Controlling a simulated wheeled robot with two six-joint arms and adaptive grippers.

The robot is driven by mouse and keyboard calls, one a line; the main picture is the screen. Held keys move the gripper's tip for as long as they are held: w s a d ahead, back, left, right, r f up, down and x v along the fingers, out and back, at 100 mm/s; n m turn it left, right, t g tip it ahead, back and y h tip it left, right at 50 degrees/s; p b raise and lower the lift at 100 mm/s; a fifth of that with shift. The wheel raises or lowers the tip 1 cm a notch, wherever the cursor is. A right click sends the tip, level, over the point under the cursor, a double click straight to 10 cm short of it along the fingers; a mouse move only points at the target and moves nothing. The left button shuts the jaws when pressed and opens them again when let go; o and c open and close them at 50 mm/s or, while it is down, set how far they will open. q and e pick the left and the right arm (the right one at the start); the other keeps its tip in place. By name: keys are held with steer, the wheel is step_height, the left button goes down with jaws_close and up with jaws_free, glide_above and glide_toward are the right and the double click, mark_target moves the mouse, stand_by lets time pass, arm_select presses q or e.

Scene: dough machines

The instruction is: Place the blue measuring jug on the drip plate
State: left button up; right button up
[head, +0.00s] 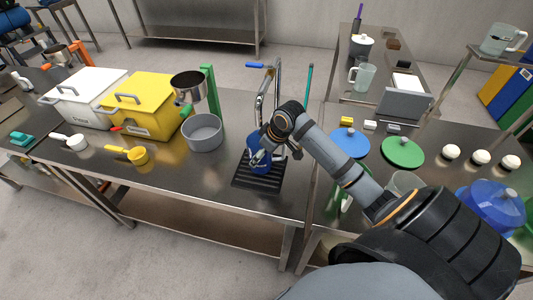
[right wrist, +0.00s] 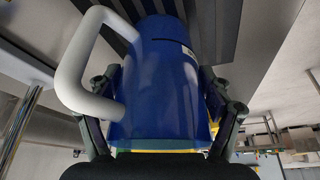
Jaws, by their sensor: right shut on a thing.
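The blue measuring jug (head: 260,165) is at the back half of the black slatted drip plate (head: 258,183), under the tap. I cannot tell whether its base touches the plate. In the right wrist view the jug (right wrist: 165,85) fills the middle, with its white handle (right wrist: 72,65) at the left and dark plate slats (right wrist: 215,35) behind it. My right gripper (right wrist: 165,115) is shut on the jug's body, one finger on each side. In the head view my right gripper (head: 264,151) partly covers the jug. My left gripper is not in view.
The tap (head: 270,85) rises behind the plate. A grey round pan (head: 202,133) and a green stand (head: 209,90) are left of it. Yellow (head: 140,105) and white (head: 85,98) bins stand further left. Blue (head: 350,142) and green (head: 403,152) lids lie to the right.

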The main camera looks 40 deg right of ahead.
steer(key=shift+s+a+r, duration=0.25)
steer(key=shift+s+a, duration=0.25)
steer(key=shift+s, duration=0.15)
steer(key=shift+s+a+f, duration=0.1)
steer(key=shift+s+a, duration=0.05)
steer(key=shift+a, duration=0.05)
steer(key=o, duration=1.1)
steer(key=shift+w+d+f, duration=0.2)
steer(key=shift+c, duration=0.2)
steer(key=shift+o, duration=1.4)
steer(key=shift+d, duration=0.15)
steer(key=shift+o, duration=0.3)
steer(key=shift+a+r, duration=0.1)
steer(key=shift+a, duration=0.1)
arm_select(q)
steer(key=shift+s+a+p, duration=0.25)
steer(key=shift+p, duration=0.05)
arm_select(e)
steer(key=v, duration=1.2)
steer(key=shift+r, duration=0.25)
steer(key=shift+w, duration=0.1)
